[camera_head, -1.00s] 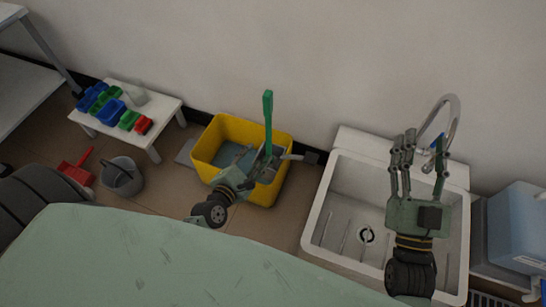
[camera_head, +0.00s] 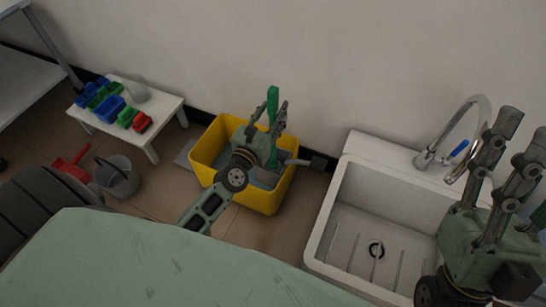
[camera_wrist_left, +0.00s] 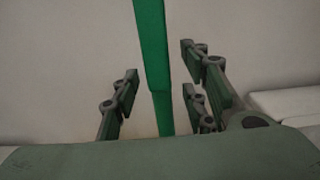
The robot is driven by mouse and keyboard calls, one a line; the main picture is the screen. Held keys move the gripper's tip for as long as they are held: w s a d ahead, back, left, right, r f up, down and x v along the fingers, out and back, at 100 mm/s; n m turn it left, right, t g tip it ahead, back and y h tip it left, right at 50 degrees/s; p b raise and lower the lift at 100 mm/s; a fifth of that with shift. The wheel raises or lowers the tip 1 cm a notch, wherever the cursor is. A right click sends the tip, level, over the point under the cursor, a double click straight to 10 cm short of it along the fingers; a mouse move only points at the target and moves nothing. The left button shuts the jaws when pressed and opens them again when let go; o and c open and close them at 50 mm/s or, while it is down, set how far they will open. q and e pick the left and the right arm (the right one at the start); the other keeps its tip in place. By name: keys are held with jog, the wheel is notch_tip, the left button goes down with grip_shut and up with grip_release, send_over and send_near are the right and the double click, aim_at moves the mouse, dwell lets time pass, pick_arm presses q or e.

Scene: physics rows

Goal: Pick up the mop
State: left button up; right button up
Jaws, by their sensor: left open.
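The mop's green handle (camera_head: 272,104) stands upright out of the yellow bucket (camera_head: 211,137). Its lower end is hidden by my left gripper and the bucket. My left gripper (camera_head: 266,119) is open over the bucket, with its fingers on both sides of the handle. In the left wrist view the green handle (camera_wrist_left: 153,55) runs down between the spread fingers (camera_wrist_left: 160,92), with a gap visible on the left. My right gripper (camera_head: 520,140) is open and empty at the right, near the sink.
A white sink (camera_head: 337,205) with a faucet (camera_head: 470,135) is right of the bucket. A low white table (camera_head: 168,110) holds blue, green and red items at the left. A grey pail (camera_head: 118,180) and a red dustpan (camera_head: 70,168) are on the floor. The wall is close behind.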

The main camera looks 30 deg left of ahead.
pick_arm(q)
jog(key=shift+w, duration=0.5)
grip_shut()
jog(key=shift+r, duration=0.1)
